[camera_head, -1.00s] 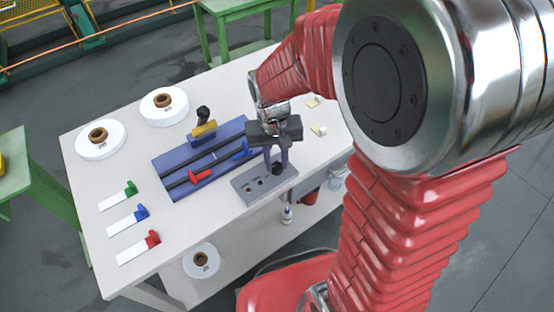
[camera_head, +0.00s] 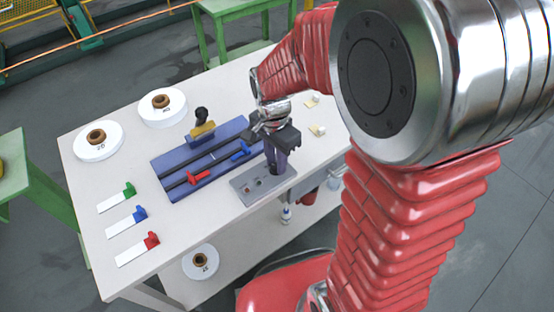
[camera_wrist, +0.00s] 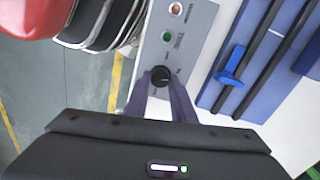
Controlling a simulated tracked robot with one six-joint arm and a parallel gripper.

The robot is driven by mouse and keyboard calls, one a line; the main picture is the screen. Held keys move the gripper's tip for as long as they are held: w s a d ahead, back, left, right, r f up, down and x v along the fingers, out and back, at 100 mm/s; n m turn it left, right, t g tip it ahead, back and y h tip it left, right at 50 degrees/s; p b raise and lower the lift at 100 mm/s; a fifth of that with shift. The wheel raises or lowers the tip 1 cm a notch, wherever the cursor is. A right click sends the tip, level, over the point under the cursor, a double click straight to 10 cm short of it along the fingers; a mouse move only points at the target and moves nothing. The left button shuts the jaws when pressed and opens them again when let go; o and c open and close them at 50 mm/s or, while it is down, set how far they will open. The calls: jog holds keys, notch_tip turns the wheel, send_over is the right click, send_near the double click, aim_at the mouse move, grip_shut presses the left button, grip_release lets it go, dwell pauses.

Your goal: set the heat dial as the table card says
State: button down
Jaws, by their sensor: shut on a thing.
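The heat dial, a black round knob (camera_wrist: 160,76), sits on a grey control panel (camera_wrist: 197,30) in the wrist view. My gripper (camera_wrist: 162,82) points down at the panel, its two purple fingers shut on the knob, one on each side. In the head view my gripper (camera_head: 277,168) hides the knob at the right end of the panel (camera_head: 252,193). Small markings ring the dial, too small to read. A red and a green button show on the panel.
A blue fixture (camera_head: 180,162) with dark rails, a red clamp and a blue clamp lies beside the panel. Two white spools (camera_head: 99,141) stand at the back left. Several white strips with coloured ends (camera_head: 126,221) lie at front left, with clear table between.

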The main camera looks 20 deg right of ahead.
jog(key=m, duration=0.5)
jog(key=shift+m, duration=0.3)
jog(key=shift+r+m, duration=0.1)
jog(key=shift+m, duration=2.1)
jog(key=shift+w, duration=0.1)
jog(key=c, duration=1.5)
grip_release()
notch_tip(320, 180, up, 14)
jog(key=shift+w+d+f, duration=0.1)
jog(key=shift+f, duration=0.05)
